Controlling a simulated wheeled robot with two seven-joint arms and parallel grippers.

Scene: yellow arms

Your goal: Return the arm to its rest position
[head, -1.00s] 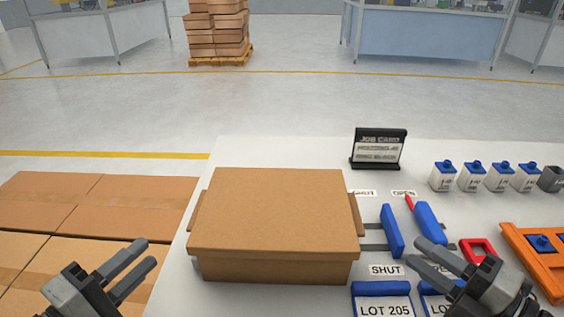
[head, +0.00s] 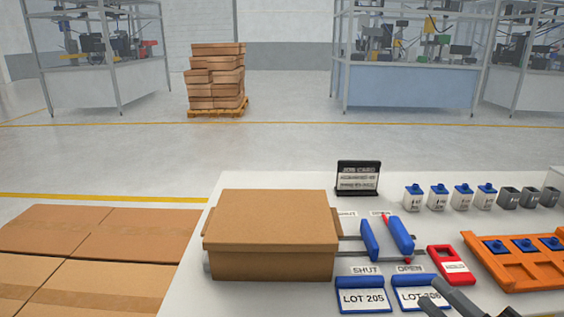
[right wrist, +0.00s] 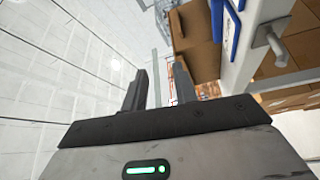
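My right gripper (head: 432,291) shows only its grey fingertips at the bottom edge of the head view, near the label LOT 206. In the right wrist view the two fingers (right wrist: 159,88) stand apart with nothing between them, so it is open and empty. My left gripper is out of view. A closed cardboard box (head: 270,215) sits on the white table (head: 185,292), left of the blue labels.
Blue lot labels (head: 362,295), blue sliders (head: 385,238), a red frame (head: 446,264) and an orange rack (head: 500,268) crowd the table's right part. A job card (head: 357,178) and several blue-topped containers (head: 438,197) stand behind. Large cartons (head: 95,240) lie left of the table.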

